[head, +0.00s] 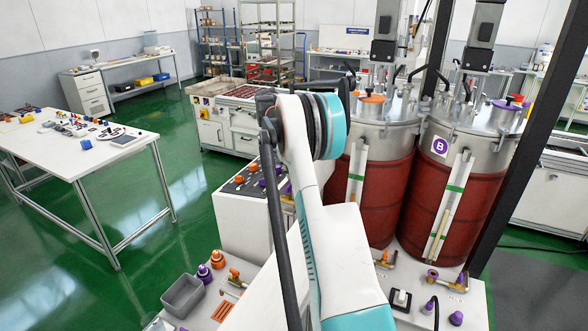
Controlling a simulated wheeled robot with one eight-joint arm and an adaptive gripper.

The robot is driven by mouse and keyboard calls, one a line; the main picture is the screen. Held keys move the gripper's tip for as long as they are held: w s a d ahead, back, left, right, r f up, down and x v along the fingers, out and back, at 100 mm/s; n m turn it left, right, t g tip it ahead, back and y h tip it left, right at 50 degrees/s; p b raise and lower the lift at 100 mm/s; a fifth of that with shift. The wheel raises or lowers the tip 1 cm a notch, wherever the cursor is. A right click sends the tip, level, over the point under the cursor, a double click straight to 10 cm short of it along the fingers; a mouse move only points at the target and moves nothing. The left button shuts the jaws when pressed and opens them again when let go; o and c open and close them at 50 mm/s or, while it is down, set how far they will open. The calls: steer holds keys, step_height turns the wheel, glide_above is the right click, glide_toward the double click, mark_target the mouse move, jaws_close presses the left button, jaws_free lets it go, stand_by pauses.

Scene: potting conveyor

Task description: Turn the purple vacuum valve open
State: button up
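Several purple parts show in the head view, and I cannot tell for sure which is the vacuum valve. A brass valve with a purple part (433,277) sits on the white base in front of the right drum, marked B (439,147). A purple cap (507,104) with a dark top is on that drum's lid. Purple knobs show beside orange ones on the control panel (233,188), partly behind my arm. Whether any valve is open or shut is too small to tell. My gripper is not in view; only my white and teal arm shows, crossing the middle.
The left drum (385,190) stands close beside the right one. A grey bin (183,296) and purple and orange bottles (217,259) stand at the lower left. A white table (95,150) with small parts is at left. Green floor is clear between table and machine.

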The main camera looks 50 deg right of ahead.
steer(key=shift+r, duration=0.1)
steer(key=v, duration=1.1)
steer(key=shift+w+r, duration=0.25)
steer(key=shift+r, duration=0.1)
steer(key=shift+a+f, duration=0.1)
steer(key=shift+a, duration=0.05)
